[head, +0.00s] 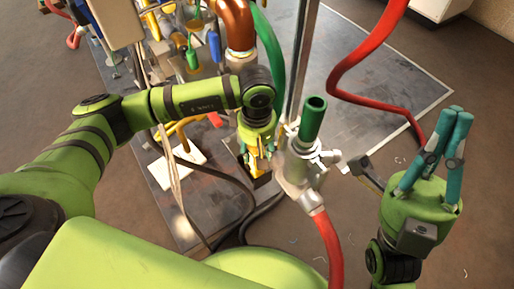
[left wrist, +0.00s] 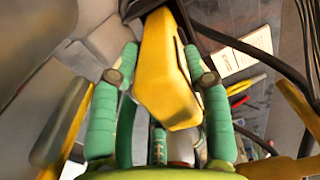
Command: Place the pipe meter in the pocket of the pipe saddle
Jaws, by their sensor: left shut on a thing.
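My left gripper (head: 258,150) points down over the dark plate. In the left wrist view its teal fingers (left wrist: 160,95) stand on both sides of a yellow block-like thing (left wrist: 165,85), probably the pipe meter, and are shut on it. In the head view a little yellow shows just below the fingers, over a small black and yellow box-like thing (head: 262,187); whether they touch is hidden. I cannot tell which part is the saddle or its pocket. My right gripper (head: 455,117) points up at the right, with nothing between its teal fingers.
A metal fitting (head: 300,165) with a green pipe (head: 313,118) and a red hose (head: 328,240) stands just right of my left gripper. A vertical metal post (head: 300,60) and a copper pipe (head: 235,25) rise behind. Black cables (head: 235,185) lie on the plate.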

